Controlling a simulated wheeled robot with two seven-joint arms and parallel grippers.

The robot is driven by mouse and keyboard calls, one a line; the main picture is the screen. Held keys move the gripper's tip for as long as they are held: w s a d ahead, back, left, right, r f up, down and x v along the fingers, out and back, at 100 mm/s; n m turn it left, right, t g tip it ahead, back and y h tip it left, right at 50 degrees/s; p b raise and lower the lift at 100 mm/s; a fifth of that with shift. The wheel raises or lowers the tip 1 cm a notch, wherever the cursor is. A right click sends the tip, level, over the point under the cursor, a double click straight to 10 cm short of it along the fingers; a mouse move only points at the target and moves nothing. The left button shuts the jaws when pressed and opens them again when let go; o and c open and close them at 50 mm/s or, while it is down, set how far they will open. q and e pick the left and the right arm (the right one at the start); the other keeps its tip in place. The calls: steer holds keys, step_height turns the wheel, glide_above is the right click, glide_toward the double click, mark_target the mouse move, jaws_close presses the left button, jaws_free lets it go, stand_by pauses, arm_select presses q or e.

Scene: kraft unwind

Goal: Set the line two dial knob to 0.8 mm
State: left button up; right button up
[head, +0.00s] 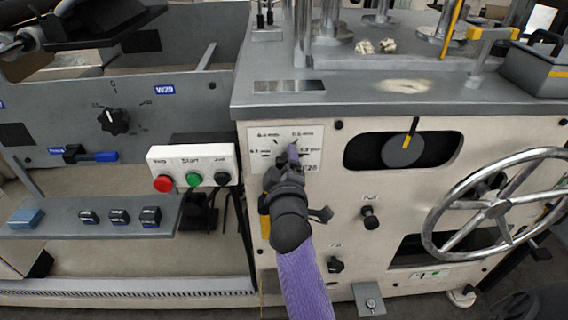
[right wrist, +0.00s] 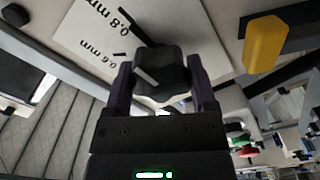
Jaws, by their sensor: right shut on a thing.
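The dial knob (right wrist: 163,70) is a dark block with a pale pointer line on its face. It stands on a white dial plate (right wrist: 85,25) with printed "0.8 mm" and "0.6 mm" labels and black ticks. The pale line slants to the upper left, roughly toward the 0.6 mm tick; its exact setting is hard to read. My right gripper (right wrist: 160,82) is shut on the knob, one finger on each side. In the head view my right gripper (head: 291,156) covers the knob and part of the plate (head: 258,135). My left gripper is not in view.
A stop/start button box (head: 192,157) is left of the plate. A spoked handwheel (head: 436,246) and a grey dial with yellow pointer (head: 403,149) are to the right. Another black knob (head: 113,121) is on the left panel. The machine top (head: 335,94) overhangs above.

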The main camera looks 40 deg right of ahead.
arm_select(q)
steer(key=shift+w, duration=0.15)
arm_select(e)
steer(key=shift+f, duration=0.15)
steer(key=o, duration=1.2)
steer(key=shift+c, duration=0.2)
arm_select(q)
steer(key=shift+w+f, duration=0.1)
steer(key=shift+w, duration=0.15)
